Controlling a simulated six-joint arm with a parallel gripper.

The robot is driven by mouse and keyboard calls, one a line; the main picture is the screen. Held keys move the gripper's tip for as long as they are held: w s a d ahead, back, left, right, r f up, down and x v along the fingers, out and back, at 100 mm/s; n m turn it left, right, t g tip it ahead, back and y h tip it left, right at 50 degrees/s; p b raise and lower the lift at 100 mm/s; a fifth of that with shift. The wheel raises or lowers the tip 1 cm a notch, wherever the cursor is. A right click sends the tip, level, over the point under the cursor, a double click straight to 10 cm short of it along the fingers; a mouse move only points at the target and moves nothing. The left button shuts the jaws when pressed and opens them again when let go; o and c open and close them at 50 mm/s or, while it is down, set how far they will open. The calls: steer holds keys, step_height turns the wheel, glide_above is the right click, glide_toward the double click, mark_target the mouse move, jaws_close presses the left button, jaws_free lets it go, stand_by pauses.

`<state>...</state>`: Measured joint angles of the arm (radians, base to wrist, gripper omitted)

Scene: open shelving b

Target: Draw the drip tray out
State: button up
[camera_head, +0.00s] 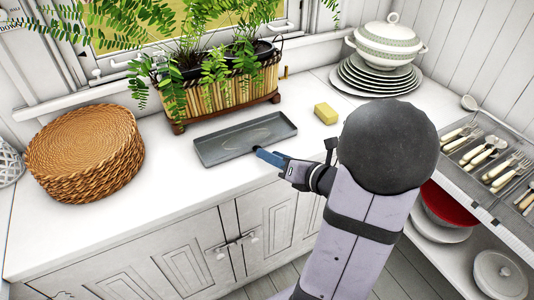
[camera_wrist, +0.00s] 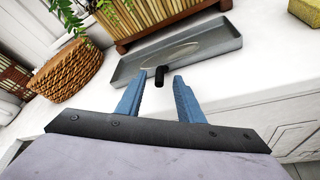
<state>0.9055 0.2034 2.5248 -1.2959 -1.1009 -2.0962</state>
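The drip tray (camera_head: 228,141) is a shallow grey rectangular tray lying on the white counter in front of the planter. It also shows in the wrist view (camera_wrist: 205,42), where a small black knob-like piece (camera_wrist: 160,75) sticks out at its near edge. My gripper (camera_head: 259,150) is at the tray's near right side in the head view. In the wrist view its two blue fingers (camera_wrist: 155,90) are spread apart, with the black piece showing between and just beyond their tips. I cannot tell whether the fingers touch it.
A wicker planter with ferns (camera_head: 222,90) stands behind the tray. Stacked woven mats (camera_head: 85,150) lie at left. A yellow sponge (camera_head: 326,113) and stacked plates with a tureen (camera_head: 388,45) are at right. Counter left of the tray is clear.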

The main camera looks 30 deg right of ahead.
steer(key=shift+b+v, duration=1.4)
steer(key=shift+v, duration=0.6)
